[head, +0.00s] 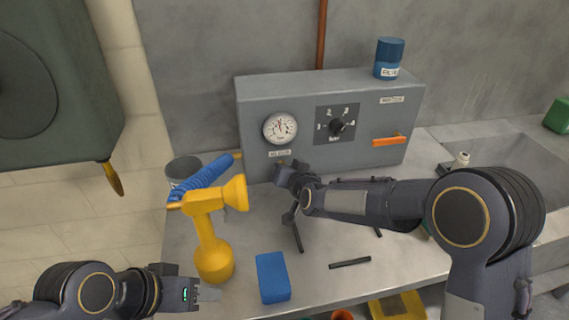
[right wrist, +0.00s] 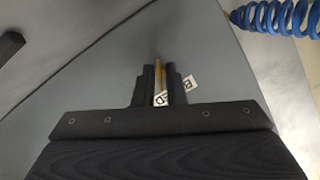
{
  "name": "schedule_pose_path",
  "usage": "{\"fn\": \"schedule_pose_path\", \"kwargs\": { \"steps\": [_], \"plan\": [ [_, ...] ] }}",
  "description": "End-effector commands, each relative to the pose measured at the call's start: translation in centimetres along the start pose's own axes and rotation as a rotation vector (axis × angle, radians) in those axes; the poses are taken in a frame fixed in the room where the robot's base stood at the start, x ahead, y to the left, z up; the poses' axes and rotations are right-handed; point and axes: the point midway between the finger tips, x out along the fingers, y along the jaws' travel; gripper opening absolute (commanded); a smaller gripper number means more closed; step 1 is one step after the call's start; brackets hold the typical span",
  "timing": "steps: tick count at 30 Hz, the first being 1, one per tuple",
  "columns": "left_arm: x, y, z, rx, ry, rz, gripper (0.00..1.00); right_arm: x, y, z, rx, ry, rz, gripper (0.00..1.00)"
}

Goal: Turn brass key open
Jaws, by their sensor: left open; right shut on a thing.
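The brass key (right wrist: 158,66) shows in the right wrist view as a thin yellow-brown piece between the fingers, against the grey face of the box. My right gripper (right wrist: 159,84) is shut on it, and the fingers hide most of it. A white label sits just beside the fingers, partly covered. In the head view my right gripper (head: 283,170) is at the lower front of the grey control box (head: 360,100), below the round gauge (head: 280,128). My left gripper (head: 196,284) is open and empty at the lower left, apart from the box.
A yellow pump-like tool (head: 210,230) with a blue coiled hose (head: 205,175) stands left of my right gripper. A blue block (head: 272,277) and a dark rod (head: 350,263) lie on the bench. An orange handle (head: 388,140) and a black dial (head: 337,126) are on the box.

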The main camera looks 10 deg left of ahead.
Motion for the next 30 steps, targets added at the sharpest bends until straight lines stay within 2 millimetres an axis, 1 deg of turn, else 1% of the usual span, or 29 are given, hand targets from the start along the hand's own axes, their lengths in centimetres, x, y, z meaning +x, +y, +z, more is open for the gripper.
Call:
{"fn": "schedule_pose_path", "kwargs": {
  "steps": [1,3,9,15,21,30],
  "plan": [
    [-0.8,0.4,-0.4,0.0,0.0,0.0,0.45,-0.1,-0.5,-0.2,-0.046,-0.003,0.016,0.0],
    [-1.3,0.6,-0.7,0.0,0.0,0.0,0.45,-0.1,-0.5,-0.3,-0.104,-0.002,0.041,0.0],
    [-2.7,1.2,-1.3,0.0,0.0,0.0,0.45,-0.1,-0.5,-0.1,-0.255,-0.003,0.102,0.0],
    [-3.6,1.6,-1.8,0.0,0.0,0.0,0.45,-0.1,-0.4,-0.1,-0.364,-0.001,0.149,0.0],
    [-4.1,1.9,-2.1,0.0,0.0,0.0,0.45,0.0,-0.4,0.0,-0.43,-0.001,0.177,0.0],
    [-4.2,1.9,-2.1,0.0,0.0,0.0,0.45,0.1,-0.3,0.2,-0.459,-0.001,0.19,0.0]
  ]
}}
